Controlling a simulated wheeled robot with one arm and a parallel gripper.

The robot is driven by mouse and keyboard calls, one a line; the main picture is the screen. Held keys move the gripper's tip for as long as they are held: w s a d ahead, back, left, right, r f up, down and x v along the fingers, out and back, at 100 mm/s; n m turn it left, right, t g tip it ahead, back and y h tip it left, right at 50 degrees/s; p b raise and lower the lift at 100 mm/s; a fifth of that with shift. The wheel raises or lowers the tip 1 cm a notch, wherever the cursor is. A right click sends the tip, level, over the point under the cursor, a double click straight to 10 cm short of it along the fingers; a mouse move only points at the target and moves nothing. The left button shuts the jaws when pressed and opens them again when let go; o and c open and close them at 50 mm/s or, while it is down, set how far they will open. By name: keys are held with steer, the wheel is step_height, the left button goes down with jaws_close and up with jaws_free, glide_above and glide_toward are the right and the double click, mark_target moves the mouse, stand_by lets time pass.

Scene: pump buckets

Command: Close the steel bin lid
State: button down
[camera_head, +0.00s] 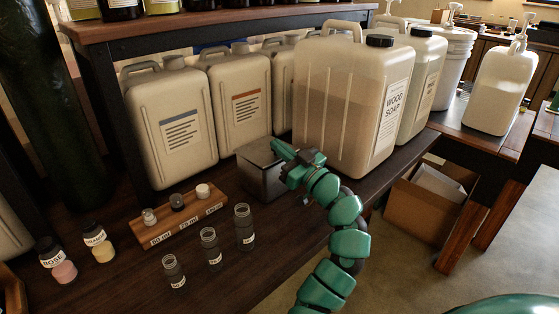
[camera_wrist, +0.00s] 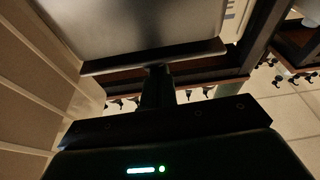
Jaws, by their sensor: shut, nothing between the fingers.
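The small steel bin (camera_head: 258,180) stands on the dark wooden bench, in front of the large jugs. Its grey top (camera_head: 256,153) looks nearly flat, but my gripper covers its right part, so I cannot tell whether the lid is fully down. In the wrist view, my shut, empty fingers (camera_wrist: 158,72) point at the edge of a smooth grey panel (camera_wrist: 140,25), seemingly the bin's lid. Contact cannot be made out.
The wood soap jug (camera_head: 340,110) stands close behind my gripper. Beige canisters (camera_head: 180,125) stand behind the bin. A wooden rack (camera_head: 178,215) with caps, several small bottles (camera_head: 244,228) and two labelled jars (camera_head: 98,244) are at left. A cardboard box (camera_head: 425,205) is on the floor.

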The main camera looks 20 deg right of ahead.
steer(key=shift+s+f+t+b, duration=0.15)
steer(key=shift+f+t+b, duration=0.3)
steer(key=shift+b, duration=0.95)
step_height(320, 180, up, 4)
steer(key=shift+a+p, duration=0.15)
steer(key=shift+p, duration=0.55)
steer(key=v, duration=1)
steer(key=shift+r, duration=0.2)
